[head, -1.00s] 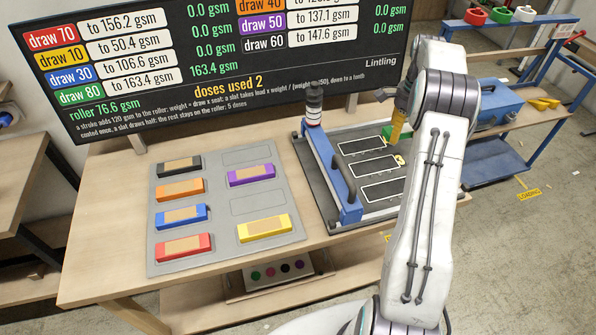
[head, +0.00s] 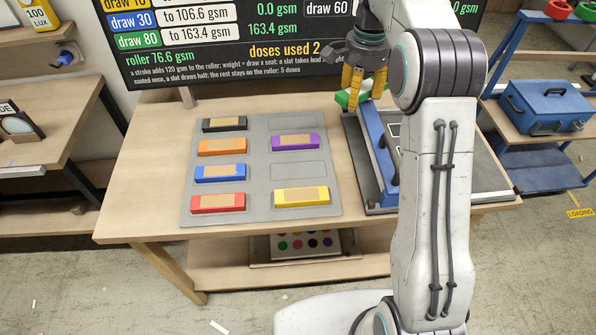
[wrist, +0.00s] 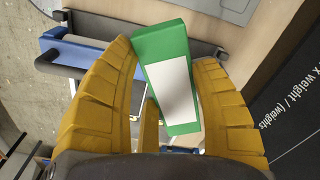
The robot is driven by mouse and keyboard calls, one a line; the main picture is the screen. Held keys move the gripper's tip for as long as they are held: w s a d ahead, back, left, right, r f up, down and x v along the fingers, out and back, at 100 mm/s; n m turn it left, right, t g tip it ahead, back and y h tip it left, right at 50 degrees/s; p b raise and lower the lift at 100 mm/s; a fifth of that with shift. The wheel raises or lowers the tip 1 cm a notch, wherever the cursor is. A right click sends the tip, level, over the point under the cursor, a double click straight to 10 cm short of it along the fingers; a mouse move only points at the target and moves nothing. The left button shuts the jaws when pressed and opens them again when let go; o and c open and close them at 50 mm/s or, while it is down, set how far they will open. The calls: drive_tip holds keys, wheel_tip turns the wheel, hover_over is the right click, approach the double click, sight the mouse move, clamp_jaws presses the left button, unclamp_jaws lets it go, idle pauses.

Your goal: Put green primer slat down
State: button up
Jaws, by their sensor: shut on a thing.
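My gripper (head: 362,90) has yellow fingers shut on the green primer slat (head: 343,99). It holds the slat in the air near the blue bar of the roller station, below the board. In the wrist view the green slat (wrist: 165,75), with a pale patch on its face, sits tilted between the two fingers. The grey tray (head: 255,180) holds black (head: 225,124), orange (head: 222,147), blue (head: 220,173) and red (head: 218,203) slats on the left, purple (head: 295,141) and yellow (head: 301,197) on the right. Two outlined places in its right column are empty.
The roller station with its blue bar (head: 376,150) stands right of the tray, partly hidden by my arm. The board (head: 200,50) rises behind the table. Bare wood (head: 150,190) lies left of the tray. A blue toolbox (head: 545,105) stands far right.

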drive_tip(key=s+a+f, duration=0.1)
drive_tip(key=s+a, duration=0.4)
drive_tip(key=m+p, duration=0.1)
drive_tip(key=m, duration=0.5)
hover_over(291, 174)
wheel_tip(291, 174, down, 13)
drive_tip(key=shift+r, duration=0.1)
drive_tip(key=shift+f+p, duration=0.4)
drive_tip(key=shift+f, duration=1.6)
drive_tip(key=shift+f, duration=0.1)
drive_tip(key=o, duration=1.2)
